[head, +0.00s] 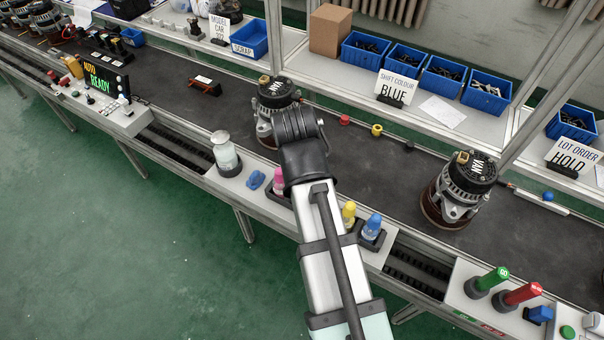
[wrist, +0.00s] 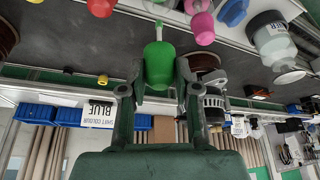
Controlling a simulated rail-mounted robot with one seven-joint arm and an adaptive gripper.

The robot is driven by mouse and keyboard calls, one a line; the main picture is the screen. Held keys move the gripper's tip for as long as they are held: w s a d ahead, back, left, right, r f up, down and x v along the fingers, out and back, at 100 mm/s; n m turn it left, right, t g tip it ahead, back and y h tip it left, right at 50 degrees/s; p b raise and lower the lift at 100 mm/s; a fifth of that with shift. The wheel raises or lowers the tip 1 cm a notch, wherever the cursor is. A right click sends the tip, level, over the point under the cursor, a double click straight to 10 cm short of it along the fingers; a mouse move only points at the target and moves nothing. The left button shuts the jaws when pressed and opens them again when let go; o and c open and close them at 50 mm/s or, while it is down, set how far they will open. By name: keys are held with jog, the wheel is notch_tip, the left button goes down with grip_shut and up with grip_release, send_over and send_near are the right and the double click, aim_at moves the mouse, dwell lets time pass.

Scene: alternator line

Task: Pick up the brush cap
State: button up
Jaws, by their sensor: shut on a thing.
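My gripper (wrist: 158,72) is shut on a green, bottle-shaped piece (wrist: 158,62) with a narrow tip, held between its two fingers. In the head view my wrist hides the fingertips and the held piece. The yellow cap also shows in the wrist view (wrist: 102,80), apart from my fingers. I cannot tell from the pictures which piece is the brush cap.
One alternator (head: 459,188) stands to the right on the belt (head: 370,180); another (head: 274,105) stands close behind my wrist. Pink (head: 279,179), yellow (head: 349,213) and blue (head: 371,227) bottles line the front rail. Blue bins (head: 365,55) and a "BLUE" sign (head: 397,88) stand behind.

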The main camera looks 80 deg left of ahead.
notch_tip(320, 180, up, 12)
jog(key=b, duration=0.1)
jog(key=shift+b, duration=0.4)
jog(key=shift+c, duration=0.7)
jog(key=shift+p, duration=0.35)
